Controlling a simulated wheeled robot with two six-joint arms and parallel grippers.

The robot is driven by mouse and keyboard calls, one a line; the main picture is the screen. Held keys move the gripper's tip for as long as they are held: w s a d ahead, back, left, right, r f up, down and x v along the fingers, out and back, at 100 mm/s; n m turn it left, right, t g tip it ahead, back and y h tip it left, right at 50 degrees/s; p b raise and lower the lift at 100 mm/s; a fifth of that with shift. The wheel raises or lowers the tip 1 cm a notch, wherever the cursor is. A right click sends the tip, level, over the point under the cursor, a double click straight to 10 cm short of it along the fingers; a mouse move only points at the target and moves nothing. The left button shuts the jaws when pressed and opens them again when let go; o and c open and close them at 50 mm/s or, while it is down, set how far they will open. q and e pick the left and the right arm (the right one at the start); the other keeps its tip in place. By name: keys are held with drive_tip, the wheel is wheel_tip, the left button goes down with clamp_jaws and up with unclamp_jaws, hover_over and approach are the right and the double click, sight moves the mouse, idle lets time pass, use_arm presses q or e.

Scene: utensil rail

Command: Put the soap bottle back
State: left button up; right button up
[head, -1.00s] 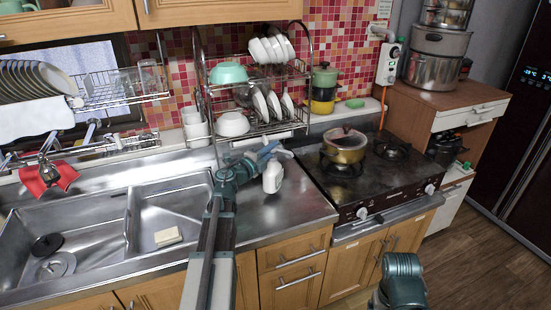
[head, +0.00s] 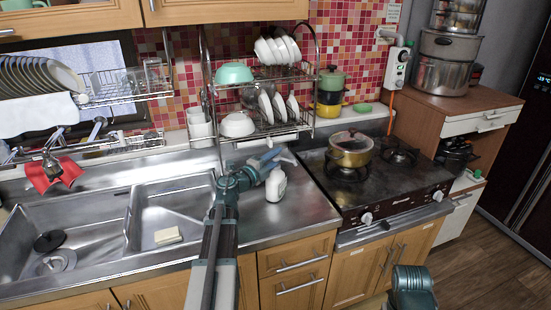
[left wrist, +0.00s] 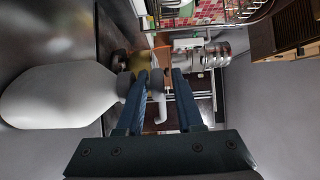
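The soap bottle (head: 276,185), white with a pump top, stands upright on the steel counter between sink and stove. In the left wrist view its body (left wrist: 62,97) lies sideways at the left, its pump pointing to the right. My left gripper (head: 270,157) is at the bottle's top, its blue fingers one above the other and pointing right. In the left wrist view the fingers (left wrist: 160,88) are apart, with the pump's nozzle showing in the gap. One finger partly hides the pump's neck, so contact is unclear. My right gripper is out of view.
A wire dish rack (head: 262,132) with bowls and plates stands behind the bottle. The stove (head: 385,190) with a gold pot (head: 351,150) is to the right. The steel sink (head: 95,222) is to the left. Bare counter (head: 290,215) lies in front of the bottle.

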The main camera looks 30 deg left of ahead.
use_arm(q)
drive_tip(key=shift+s, duration=0.35)
drive_tip(key=s+a, duration=0.1)
drive_tip(key=s, duration=1)
drive_tip(key=shift+s+a, duration=0.15)
drive_tip(key=shift+a, duration=0.1)
